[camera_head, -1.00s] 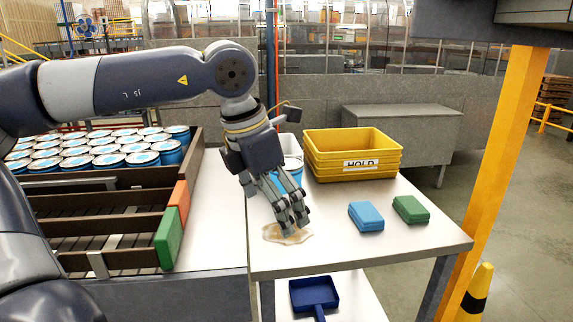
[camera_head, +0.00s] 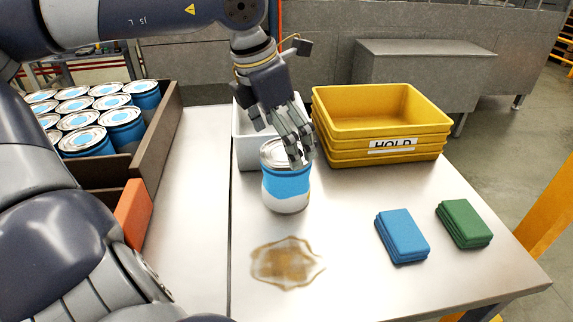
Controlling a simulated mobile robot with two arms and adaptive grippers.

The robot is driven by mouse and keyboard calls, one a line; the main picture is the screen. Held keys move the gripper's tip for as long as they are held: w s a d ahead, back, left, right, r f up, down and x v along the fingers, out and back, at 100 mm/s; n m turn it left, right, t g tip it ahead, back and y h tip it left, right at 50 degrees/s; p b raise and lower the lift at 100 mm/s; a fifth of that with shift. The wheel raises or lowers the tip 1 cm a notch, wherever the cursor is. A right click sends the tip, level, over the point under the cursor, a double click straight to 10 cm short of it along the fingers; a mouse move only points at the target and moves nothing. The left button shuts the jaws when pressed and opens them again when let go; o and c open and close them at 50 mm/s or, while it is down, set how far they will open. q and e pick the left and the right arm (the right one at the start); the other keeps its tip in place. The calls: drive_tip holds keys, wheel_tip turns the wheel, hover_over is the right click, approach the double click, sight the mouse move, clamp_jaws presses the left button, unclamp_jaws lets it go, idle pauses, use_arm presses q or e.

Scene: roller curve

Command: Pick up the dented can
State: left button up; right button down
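A blue and white can (camera_head: 286,190) with a silver lid stands upright on the table, just behind a brown spill (camera_head: 286,263). I cannot make out a clear dent on the side facing me. My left gripper (camera_head: 300,158) comes down from above, its fingers over the can's lid and right upper side. The fingers overlap the can in the picture; whether they grip it or only touch it is not clear. My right gripper is not in view.
A white bin (camera_head: 243,150) stands behind the can, and stacked yellow HOLD trays (camera_head: 385,152) stand behind right. Blue (camera_head: 402,237) and green (camera_head: 463,223) cloth stacks lie to the right. A walled rack (camera_head: 163,130) of several cans is at left.

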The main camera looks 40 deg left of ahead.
sight(286, 192)
use_arm(q)
drive_tip(key=x, duration=0.3)
drive_tip(key=shift+f+p, duration=0.25)
drive_tip(key=shift+p, duration=0.1)
drive_tip(key=x, duration=0.1)
drive_tip(key=p+x, duration=0.1)
drive_tip(key=x, duration=0.1)
drive_tip(key=shift+w+a+f, duration=0.1)
drive_tip(key=shift+a+f, duration=0.1)
drive_tip(key=shift+f, duration=0.1)
drive_tip(key=shift+w+f, duration=0.2)
drive_tip(key=shift+f, duration=0.35)
drive_tip(key=c, duration=1.2)
